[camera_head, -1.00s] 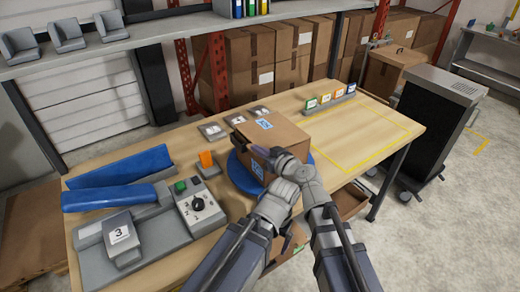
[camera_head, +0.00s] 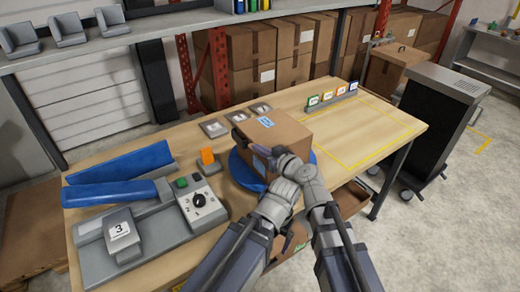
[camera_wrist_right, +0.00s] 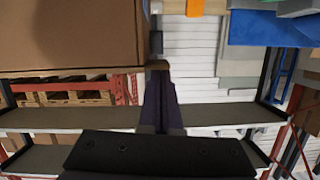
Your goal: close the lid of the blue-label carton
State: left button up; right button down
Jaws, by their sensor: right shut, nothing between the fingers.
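The carton (camera_head: 278,129) stands on a round blue turntable (camera_head: 237,172) at the table's middle front. A blue label (camera_head: 265,123) lies on its top, which looks flat; a second label on its front is partly covered. My right gripper (camera_head: 276,156) is at the carton's near face, shut and empty. In the right wrist view, its closed fingers (camera_wrist_right: 159,72) are beside the lower edge of the carton (camera_wrist_right: 70,35); contact is unclear. My left arm comes in beside the right one; its fingers cannot be made out. A dark small part at the carton's left top edge is unclear.
Small colored-label cards (camera_head: 333,96) stand at the back. The yellow-outlined table area (camera_head: 370,135) at right is clear.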

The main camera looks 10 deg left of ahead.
pick_arm(q)
notch_tip(320, 180, up, 10)
jog(key=p, duration=0.9)
pick_arm(e)
notch_tip(320, 180, up, 10)
pick_arm(q)
jog(key=shift+f, duration=0.15)
pick_arm(e)
jog(key=shift+f, duration=0.15)
jog(key=s+d+f+m+g+h, duration=0.35)
jog(key=s+d+f, duration=0.2)
jog(key=d, duration=0.45)
jog(key=s+d+f+m+g+h, duration=0.2)
jog(key=s+d+f+g+h, duration=0.15)
jog(key=d+f, duration=0.45)
jog(key=s+d+f+m+g+h, duration=0.2)
jog(key=s+d+f+h, duration=0.3)
jog(key=d, duration=0.7)
jog(key=s+a+r+n+g, duration=0.1)
jog(key=s+a+r+n, duration=0.1)
jog(key=s+a, duration=0.4)
jog(key=a+n, duration=0.1)
jog(key=a, duration=0.3)
jog(key=shift+s+a+g, duration=0.25)
jog(key=shift+s+g, duration=0.05)
jog(key=shift+s, duration=0.05)
pick_arm(q)
jog(key=shift+c, duration=0.2)
